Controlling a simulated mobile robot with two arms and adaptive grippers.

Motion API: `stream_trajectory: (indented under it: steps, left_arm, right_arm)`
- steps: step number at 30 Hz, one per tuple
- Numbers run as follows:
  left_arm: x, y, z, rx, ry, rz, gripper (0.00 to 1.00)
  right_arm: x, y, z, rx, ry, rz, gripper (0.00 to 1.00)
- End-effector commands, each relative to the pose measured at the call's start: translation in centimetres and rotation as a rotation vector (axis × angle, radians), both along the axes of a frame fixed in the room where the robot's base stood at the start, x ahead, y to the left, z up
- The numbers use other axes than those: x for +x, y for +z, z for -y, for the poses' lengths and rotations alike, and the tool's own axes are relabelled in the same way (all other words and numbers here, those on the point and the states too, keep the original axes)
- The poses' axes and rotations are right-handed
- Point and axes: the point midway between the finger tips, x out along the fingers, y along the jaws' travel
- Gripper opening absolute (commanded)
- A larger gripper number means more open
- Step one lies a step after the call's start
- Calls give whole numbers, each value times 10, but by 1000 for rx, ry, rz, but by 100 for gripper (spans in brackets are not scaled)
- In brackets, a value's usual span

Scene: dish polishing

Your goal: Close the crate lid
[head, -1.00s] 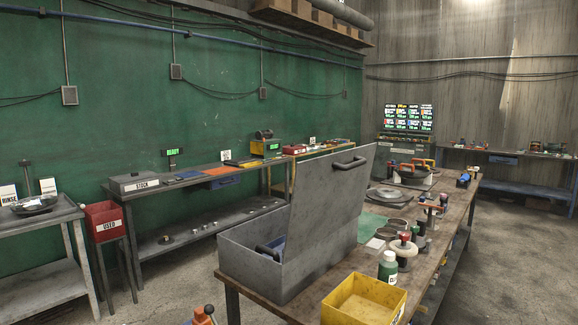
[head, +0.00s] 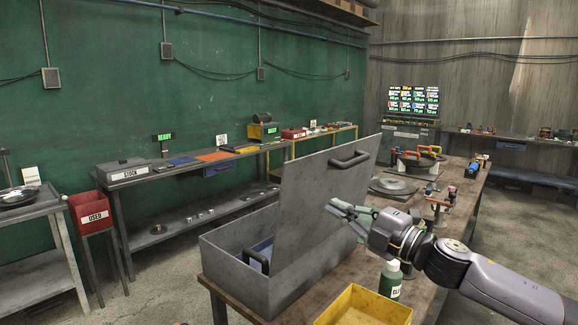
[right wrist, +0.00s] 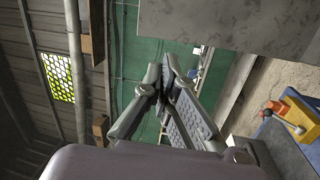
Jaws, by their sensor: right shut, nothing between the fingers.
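The grey metal crate (head: 290,285) stands on the near left end of the wooden workbench. Its lid (head: 322,205) is raised and leans up from the crate, with a dark handle (head: 349,159) near its top edge. Another dark handle (head: 256,260) shows at the crate's near left, with something blue inside. My right gripper (head: 335,207) is shut and empty, to the right of the lid's lower part, its fingers pointing left. In the right wrist view the shut fingers (right wrist: 165,75) show below the grey lid panel (right wrist: 235,22). Contact with the lid cannot be told. My left gripper is not in view.
A yellow bin (head: 365,308) and a green bottle (head: 390,278) stand right of the crate, near my right arm. Tools and a round plate (head: 393,186) lie farther along the bench. A red bin (head: 90,212) stands at the left.

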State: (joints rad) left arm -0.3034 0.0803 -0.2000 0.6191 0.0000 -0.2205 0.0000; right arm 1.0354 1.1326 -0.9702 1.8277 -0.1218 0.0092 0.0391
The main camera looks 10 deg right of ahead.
Motion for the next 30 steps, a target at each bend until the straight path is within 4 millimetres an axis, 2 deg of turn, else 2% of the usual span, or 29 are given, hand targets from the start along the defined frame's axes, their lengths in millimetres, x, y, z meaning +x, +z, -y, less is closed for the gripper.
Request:
stream_trajectory:
  steps: [1,3,7,10,24,30]
  left_arm:
    - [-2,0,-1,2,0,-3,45]
    - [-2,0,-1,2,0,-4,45]
    - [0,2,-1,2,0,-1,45]
    - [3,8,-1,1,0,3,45]
    - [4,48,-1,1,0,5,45]
    - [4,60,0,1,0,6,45]
  right_arm:
    - [-3,15,9,-29,4,30,0]
    - [-8,26,15,-55,15,54,0]
    - [-10,36,17,-74,24,70,0]
    - [-3,40,12,-73,26,71,0]
    - [70,57,-46,-72,25,70,0]
    - [90,60,-61,-72,23,70,0]
